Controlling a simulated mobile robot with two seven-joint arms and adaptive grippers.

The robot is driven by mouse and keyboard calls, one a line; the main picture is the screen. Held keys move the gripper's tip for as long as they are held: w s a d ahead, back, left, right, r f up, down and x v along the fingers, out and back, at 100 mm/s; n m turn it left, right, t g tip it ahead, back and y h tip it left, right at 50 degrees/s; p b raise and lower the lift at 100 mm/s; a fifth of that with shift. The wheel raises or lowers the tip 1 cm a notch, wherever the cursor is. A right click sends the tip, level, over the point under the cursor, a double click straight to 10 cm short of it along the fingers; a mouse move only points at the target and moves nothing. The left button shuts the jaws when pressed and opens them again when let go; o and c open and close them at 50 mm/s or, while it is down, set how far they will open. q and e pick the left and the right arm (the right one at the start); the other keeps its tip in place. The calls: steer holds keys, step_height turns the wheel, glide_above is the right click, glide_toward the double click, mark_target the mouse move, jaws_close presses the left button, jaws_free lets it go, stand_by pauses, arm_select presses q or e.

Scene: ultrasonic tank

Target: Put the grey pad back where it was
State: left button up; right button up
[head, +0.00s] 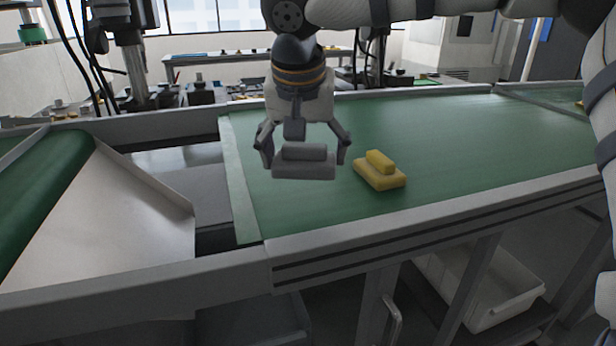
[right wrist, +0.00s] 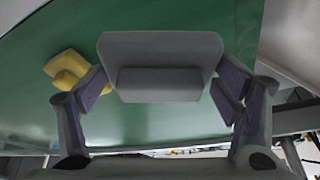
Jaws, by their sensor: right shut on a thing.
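The grey pad (head: 304,168) is a flat block with a smaller raised block on top. My right gripper (head: 304,150) is shut on it, one finger at each side. The pad is over the left end of the green belt, near the belt's pale end strip; in the head view I cannot tell how high it is held. In the right wrist view the grey pad (right wrist: 160,60) sits between the fingers (right wrist: 165,88) with green belt behind it. My left gripper is not in view.
A yellow pad (head: 380,172) of similar shape lies on the green belt (head: 470,140), right of the grey pad. Left is a gap, then a pale sloped plate (head: 110,215) beside a green roller. A white bin (head: 482,285) stands below the belt frame. The belt's right side is clear.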

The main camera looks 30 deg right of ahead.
mark_target(308, 148)
steer(key=x, duration=0.5)
steer(key=shift+s+d+f, duration=0.1)
steer(key=shift+d+f, duration=0.2)
steer(key=shift+d, duration=0.05)
steer(key=shift+f, duration=0.15)
steer(key=shift+f, duration=0.1)
steer(key=o, duration=0.9)
steer(key=shift+f, duration=0.1)
steer(key=shift+o, duration=0.2)
steer(key=shift+a+r, duration=0.1)
steer(key=shift+r, duration=0.3)
steer(key=v, duration=1.1)
steer(key=shift+s+a+r, duration=0.1)
steer(key=shift+s+r, duration=0.15)
